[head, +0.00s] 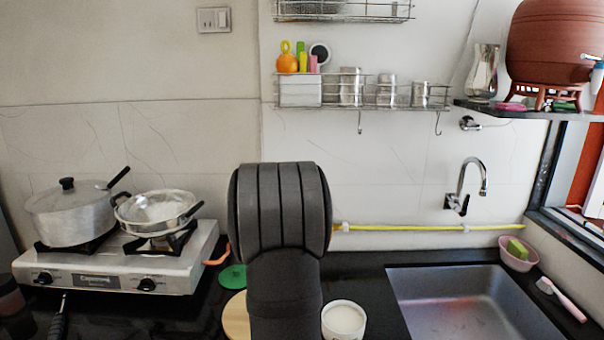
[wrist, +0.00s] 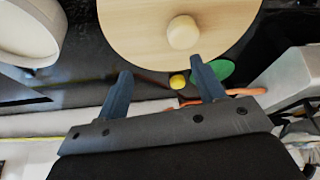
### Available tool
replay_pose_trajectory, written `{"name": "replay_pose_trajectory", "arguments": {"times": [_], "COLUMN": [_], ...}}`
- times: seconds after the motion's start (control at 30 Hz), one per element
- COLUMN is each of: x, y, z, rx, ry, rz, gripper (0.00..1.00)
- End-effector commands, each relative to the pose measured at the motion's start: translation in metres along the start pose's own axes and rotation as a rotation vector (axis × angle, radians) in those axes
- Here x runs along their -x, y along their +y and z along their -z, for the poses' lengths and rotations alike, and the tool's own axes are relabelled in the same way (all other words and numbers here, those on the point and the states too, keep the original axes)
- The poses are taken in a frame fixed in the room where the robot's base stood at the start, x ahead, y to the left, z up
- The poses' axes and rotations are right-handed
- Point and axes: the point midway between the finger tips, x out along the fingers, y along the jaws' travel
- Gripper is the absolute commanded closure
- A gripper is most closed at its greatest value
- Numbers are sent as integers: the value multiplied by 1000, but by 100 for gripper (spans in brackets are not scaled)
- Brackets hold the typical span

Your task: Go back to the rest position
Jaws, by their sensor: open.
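My gripper (wrist: 160,80) shows in the wrist view with its two dark fingers apart and nothing between them. A round wooden lid (wrist: 130,32) with a pale knob (wrist: 183,32) lies on the dark counter beyond the fingertips. In the head view, my arm hides the gripper and most of the wooden lid (head: 236,318). The terracotta waterpot (head: 555,45) sits on a red stand on the corner shelf at the upper right, with a tap on its right side.
A white bowl (head: 343,320) stands on the counter right of my arm. A gas stove (head: 120,262) with a lidded pot (head: 68,212) and a pan (head: 155,212) is at left. A green disc (head: 233,277) lies near the stove. The sink (head: 470,300) is at right. A wire rack (head: 385,105) hangs behind.

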Motion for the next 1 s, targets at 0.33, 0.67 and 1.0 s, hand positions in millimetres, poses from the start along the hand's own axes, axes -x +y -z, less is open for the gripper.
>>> {"name": "replay_pose_trajectory", "arguments": {"times": [0.33, 0.67, 1.0], "x": [46, 17, 6], "y": [53, 65, 96], "z": [-14, -56, -68], "rx": [-4, -116, -314], "ry": [3, -8, -7], "rz": [-2, -52, -124], "gripper": [37, 37, 37]}}
